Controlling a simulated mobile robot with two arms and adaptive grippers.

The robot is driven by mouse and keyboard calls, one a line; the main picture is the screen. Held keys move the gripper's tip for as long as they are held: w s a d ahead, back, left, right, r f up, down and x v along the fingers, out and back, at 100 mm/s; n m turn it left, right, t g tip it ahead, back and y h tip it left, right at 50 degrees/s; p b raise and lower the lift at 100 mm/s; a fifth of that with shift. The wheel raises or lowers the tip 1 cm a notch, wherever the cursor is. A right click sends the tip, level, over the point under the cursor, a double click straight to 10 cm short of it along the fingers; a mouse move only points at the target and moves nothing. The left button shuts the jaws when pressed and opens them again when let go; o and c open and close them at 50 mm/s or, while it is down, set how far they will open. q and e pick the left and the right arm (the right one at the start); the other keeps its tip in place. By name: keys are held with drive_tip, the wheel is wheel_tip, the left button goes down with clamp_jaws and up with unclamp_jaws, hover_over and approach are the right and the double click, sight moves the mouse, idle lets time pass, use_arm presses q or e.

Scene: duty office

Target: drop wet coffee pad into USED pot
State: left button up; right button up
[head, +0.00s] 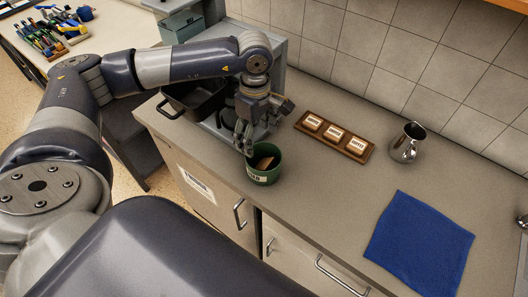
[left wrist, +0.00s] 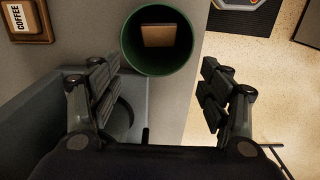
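The USED pot (head: 265,176) is a dark green round pot with a white label, standing on the counter near its front edge. A brown coffee pad (head: 265,163) lies inside it; in the left wrist view the pad (left wrist: 158,35) shows as a tan square within the green pot's rim (left wrist: 130,62). My left gripper (head: 246,146) is just behind and above the pot. In the left wrist view the left gripper (left wrist: 158,85) has its fingers wide apart with nothing between them. My right gripper is in neither view.
A wooden rack (head: 335,134) with several labelled blocks lies behind the pot. A metal jug (head: 407,142) and a blue cloth (head: 418,245) are to the right. A grey machine (head: 288,60) and a black bin (head: 185,99) stand beside my left arm. The counter between pot and cloth is clear.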

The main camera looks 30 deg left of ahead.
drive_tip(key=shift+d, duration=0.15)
use_arm(q)
wheel_tip(320, 180, up, 12)
idle(0.5)
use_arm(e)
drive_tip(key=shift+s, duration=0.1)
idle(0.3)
